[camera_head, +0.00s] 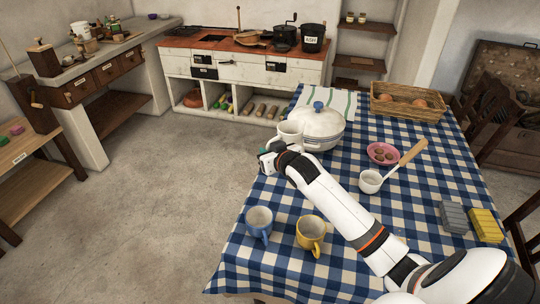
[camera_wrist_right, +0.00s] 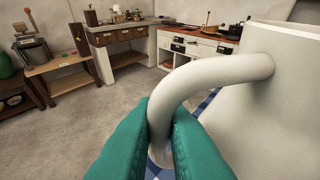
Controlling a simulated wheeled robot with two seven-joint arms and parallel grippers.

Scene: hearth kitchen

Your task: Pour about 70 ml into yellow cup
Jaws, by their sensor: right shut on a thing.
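The yellow cup (camera_head: 311,234) stands upright on the checked tablecloth near the table's left front edge, open at the top. My right gripper (camera_head: 268,155) is shut on the handle of a white jug (camera_head: 290,131), beside the white lidded pot. In the right wrist view the green fingers (camera_wrist_right: 160,140) close around the white handle (camera_wrist_right: 215,70), and the jug's body (camera_wrist_right: 285,90) fills the right side. The jug's contents are hidden, and I cannot tell whether it touches the table. My left gripper is not in view.
A blue cup (camera_head: 259,221) stands just left of the yellow cup. A white pot (camera_head: 320,128), a pink plate (camera_head: 382,153), a white ladle (camera_head: 371,182), a basket (camera_head: 408,107) and grey (camera_head: 453,217) and yellow (camera_head: 486,225) blocks also occupy the table. Clear cloth lies between gripper and cups.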

